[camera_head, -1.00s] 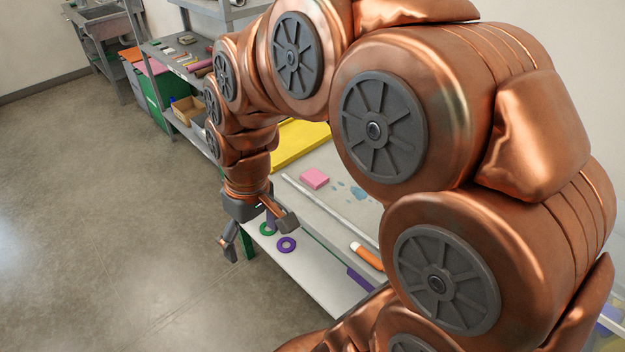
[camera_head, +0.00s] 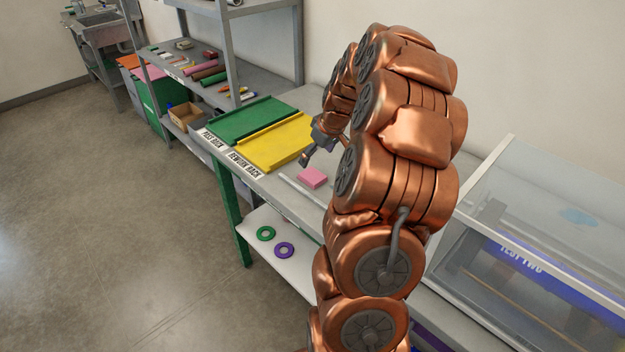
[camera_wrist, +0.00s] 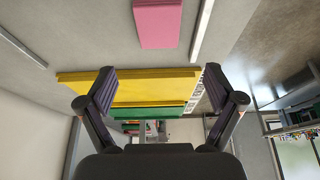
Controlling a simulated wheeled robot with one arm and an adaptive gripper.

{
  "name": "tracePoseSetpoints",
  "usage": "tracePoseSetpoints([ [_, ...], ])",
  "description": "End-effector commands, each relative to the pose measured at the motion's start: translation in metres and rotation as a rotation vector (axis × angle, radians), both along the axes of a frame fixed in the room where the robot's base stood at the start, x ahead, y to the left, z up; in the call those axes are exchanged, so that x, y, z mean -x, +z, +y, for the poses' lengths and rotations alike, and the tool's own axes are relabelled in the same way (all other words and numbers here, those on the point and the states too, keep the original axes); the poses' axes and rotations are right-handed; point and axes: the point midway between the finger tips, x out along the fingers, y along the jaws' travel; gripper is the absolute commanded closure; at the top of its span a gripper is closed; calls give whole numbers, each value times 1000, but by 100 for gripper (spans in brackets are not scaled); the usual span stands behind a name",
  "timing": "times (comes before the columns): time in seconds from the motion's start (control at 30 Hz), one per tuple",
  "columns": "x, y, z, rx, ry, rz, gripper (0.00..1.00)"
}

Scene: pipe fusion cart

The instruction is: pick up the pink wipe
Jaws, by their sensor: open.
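The pink wipe (camera_head: 313,177) is a small folded pink block lying flat on the grey cart top, just in front of the yellow tray. It also shows at the top of the wrist view (camera_wrist: 157,22), beyond the fingertips and apart from them. My gripper (camera_head: 312,157) is above the cart top, near the yellow tray's right end and a little behind the wipe. In the wrist view my gripper (camera_wrist: 160,88) has its two dark fingers spread wide with nothing between them. My arm hides part of the cart top to the right of the wipe.
A yellow tray (camera_head: 270,143) and a green tray (camera_head: 240,120) lie behind the wipe. A long pale rod (camera_head: 300,192) lies close in front of it. A clear-lidded tank (camera_head: 540,240) stands at right. Green and purple rings (camera_head: 285,250) lie on the lower shelf.

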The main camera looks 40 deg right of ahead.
Motion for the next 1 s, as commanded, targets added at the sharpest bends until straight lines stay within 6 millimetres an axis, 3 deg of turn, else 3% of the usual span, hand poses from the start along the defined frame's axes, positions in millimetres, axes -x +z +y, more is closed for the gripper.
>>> tracePoseSetpoints([
  [0.57, -13, -33, -2, 0, -1, 1, 8],
  [1.0, -29, -71, -1, 2, -1, 0, 8],
])
